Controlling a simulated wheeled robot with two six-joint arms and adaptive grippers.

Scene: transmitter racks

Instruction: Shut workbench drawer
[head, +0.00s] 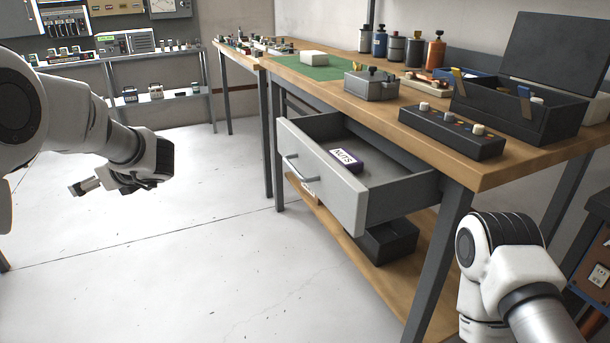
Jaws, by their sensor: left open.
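The workbench drawer (322,182) is grey and stands pulled out from under the wooden workbench top (385,115). Its handle (301,170) is a bar on the front panel. A purple box marked NUTS (346,161) lies inside the drawer. My left gripper (82,188) is open and empty, well to the left of the drawer front and apart from it. My right arm (505,265) shows at the lower right, beside the bench leg; its gripper is not visible.
A dark bin (388,241) sits on the lower wooden shelf below the drawer. A black control box (451,130) and an open black case (520,108) stand on the bench. The white floor (220,240) between my left gripper and the drawer is clear.

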